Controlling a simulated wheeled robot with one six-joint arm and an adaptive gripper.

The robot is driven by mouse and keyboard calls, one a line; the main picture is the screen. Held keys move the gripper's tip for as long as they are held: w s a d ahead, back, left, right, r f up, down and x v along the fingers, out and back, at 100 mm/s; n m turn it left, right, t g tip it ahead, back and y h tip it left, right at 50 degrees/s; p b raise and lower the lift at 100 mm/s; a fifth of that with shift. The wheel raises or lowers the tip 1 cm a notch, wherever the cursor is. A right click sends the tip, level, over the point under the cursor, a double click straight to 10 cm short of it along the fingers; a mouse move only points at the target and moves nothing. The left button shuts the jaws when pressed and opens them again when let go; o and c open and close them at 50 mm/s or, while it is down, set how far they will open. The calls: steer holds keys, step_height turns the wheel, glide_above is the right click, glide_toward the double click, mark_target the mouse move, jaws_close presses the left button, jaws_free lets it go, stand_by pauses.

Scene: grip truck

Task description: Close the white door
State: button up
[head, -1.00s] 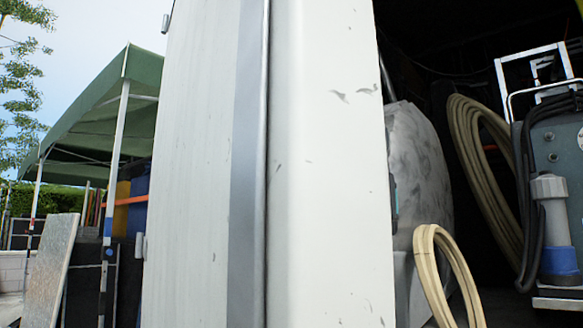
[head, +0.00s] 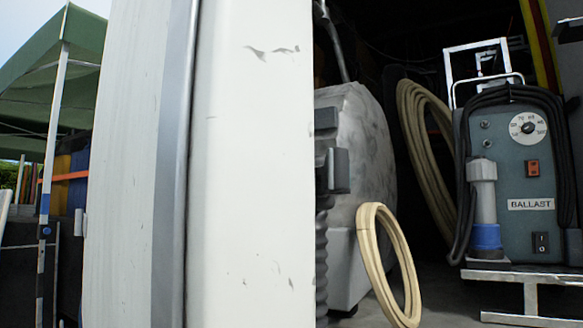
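The white door (head: 252,170) stands upright in the head view, left of centre, seen close up and nearly edge on. Its broad outer face (head: 120,190) is pale and streaked, with a grey strip (head: 174,170) running down beside the scuffed edge panel. The door stands open, with the dark truck interior visible to its right. Its top and bottom are out of frame, and I see no handle for certain. My gripper is not in view.
Inside the truck are a coiled tan hose (head: 391,265), a grey rounded case (head: 362,150), a second hose coil (head: 421,130) and a ballast unit (head: 520,175) on a metal cart. A green canopy (head: 50,80) stands outside at left.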

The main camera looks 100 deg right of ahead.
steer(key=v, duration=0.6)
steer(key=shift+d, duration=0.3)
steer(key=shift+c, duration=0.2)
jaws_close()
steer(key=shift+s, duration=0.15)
